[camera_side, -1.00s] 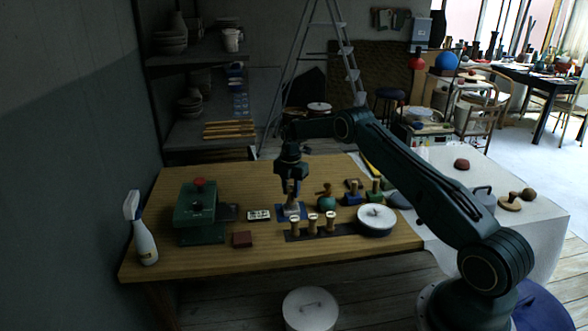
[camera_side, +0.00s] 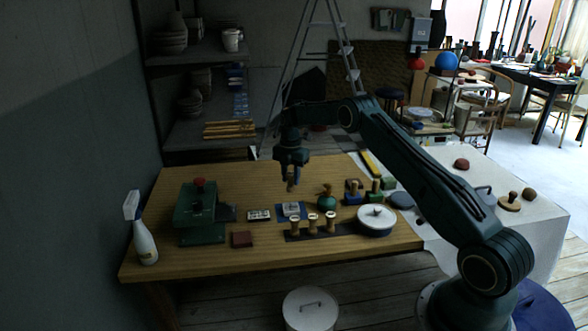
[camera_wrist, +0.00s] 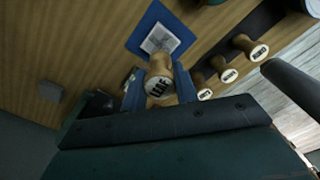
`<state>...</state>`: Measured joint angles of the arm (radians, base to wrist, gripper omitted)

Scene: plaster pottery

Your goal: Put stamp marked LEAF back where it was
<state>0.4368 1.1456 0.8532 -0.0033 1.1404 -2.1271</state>
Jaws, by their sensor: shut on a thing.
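My gripper (camera_side: 291,182) is shut on the wooden stamp marked LEAF (camera_wrist: 159,87) and holds it raised above the table. Its label faces my wrist camera. A blue mat (camera_side: 281,211) with a pale square slab (camera_side: 291,209) lies below it; in the wrist view the slab (camera_wrist: 161,40) bears a faint pattern. Three other wooden stamps (camera_side: 312,220) stand in a row on a dark rack (camera_side: 292,237) in front of the mat. In the wrist view they sit to the right of my gripper (camera_wrist: 160,95), with labels too small to read surely.
A green press (camera_side: 198,212) and a spray bottle (camera_side: 143,235) stand at left.

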